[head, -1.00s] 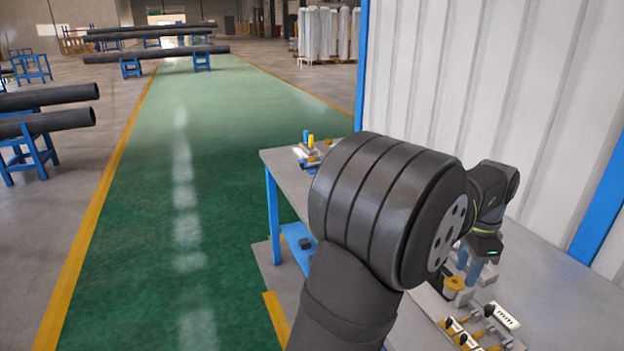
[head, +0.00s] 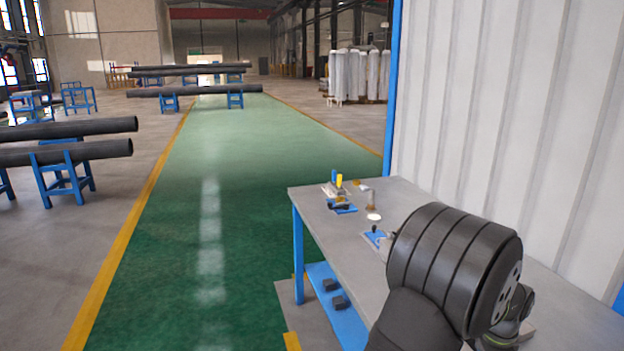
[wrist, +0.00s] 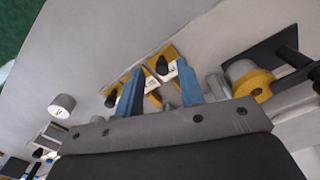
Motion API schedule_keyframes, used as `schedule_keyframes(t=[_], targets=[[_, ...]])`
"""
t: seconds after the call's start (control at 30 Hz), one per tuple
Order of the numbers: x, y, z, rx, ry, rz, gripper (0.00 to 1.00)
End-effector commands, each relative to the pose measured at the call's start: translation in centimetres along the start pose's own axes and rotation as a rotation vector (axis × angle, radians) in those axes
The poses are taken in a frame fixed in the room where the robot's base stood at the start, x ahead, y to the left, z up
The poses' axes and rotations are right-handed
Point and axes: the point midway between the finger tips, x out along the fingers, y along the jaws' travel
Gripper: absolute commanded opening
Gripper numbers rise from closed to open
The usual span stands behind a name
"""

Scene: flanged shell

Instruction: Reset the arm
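My gripper (wrist: 160,68) shows in the wrist view with its two blue fingers apart and nothing visible held between them. It is above the grey table (wrist: 215,30). Yellow fixtures with white labels and black knobs (wrist: 163,65) lie beyond and between the fingertips. A brass-coloured flanged part (wrist: 250,82) is right of the fingers, beside a dark bracket; I cannot tell whether it is the shell. In the head view my large dark arm joint fills the lower right, and the gripper is hidden or out of frame.
The table (head: 400,190) carries a blue-and-yellow fixture (head: 340,190), a small cylinder (head: 371,200) and a blue-based piece (head: 376,236). A ribbed white wall (head: 500,110) stands close on the right. A white-topped cylinder (wrist: 62,106) is left in the wrist view.

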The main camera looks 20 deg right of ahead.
Motion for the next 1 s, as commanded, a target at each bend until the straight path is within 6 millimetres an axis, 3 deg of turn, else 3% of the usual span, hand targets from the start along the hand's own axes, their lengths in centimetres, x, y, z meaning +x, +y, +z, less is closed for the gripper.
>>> schedule_keyframes(t=[0.1,0.27,0.67,0.83,1.0], targets=[[1.7,0.1,0.0,0.0,-0.002,0.002,0.35],[2.8,0.0,0.0,0.0,0.0,0.0,0.35],[2.7,-0.1,-0.3,0.0,0.001,-0.001,0.35],[1.8,0.0,0.0,0.0,0.003,-0.002,0.35],[-1.1,-0.1,-0.1,0.0,0.004,-0.004,0.35]])
